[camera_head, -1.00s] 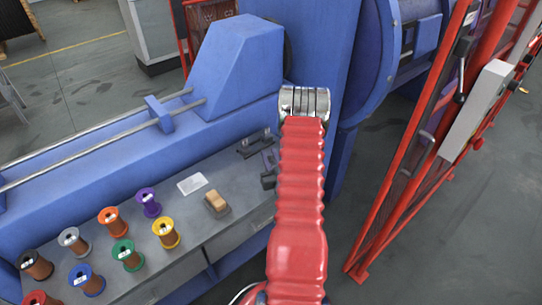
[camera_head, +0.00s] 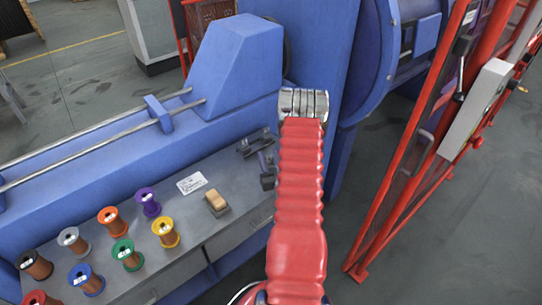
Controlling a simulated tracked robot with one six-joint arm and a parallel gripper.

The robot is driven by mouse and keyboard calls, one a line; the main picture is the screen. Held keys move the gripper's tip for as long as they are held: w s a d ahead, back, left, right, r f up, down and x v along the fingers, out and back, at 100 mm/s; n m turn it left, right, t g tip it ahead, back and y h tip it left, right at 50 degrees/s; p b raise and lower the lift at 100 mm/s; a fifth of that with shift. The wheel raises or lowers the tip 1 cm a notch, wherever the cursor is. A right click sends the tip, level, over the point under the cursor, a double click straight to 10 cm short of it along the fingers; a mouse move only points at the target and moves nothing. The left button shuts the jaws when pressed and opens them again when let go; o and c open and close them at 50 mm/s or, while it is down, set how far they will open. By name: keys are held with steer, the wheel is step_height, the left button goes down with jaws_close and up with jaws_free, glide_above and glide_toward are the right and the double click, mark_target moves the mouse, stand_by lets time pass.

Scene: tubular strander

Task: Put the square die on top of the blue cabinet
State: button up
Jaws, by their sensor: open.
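My gripper (camera_head: 256,150) is dark and shows just left of my red arm, over the right end of the grey bench top. My arm hides part of it. Its jaws are open, and I see nothing held between them. I cannot pick out the square die for certain. A small tan block on a dark base (camera_head: 216,202) lies on the bench, left of and nearer than my gripper. A large blue housing (camera_head: 240,60) with a sloped face stands behind the bench. I cannot tell whether it is the blue cabinet.
Several coloured wire spools, among them a yellow one (camera_head: 166,234), stand on the left of the bench (camera_head: 195,225). A white printed card (camera_head: 192,184) lies near the tan block. Two metal rails run along the blue machine. A red mesh guard (camera_head: 420,150) stands at right.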

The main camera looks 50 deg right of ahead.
steer(key=shift+r, duration=0.1)
steer(key=v, duration=1.2)
steer(key=shift+w, duration=0.1)
stand_by(0.4)
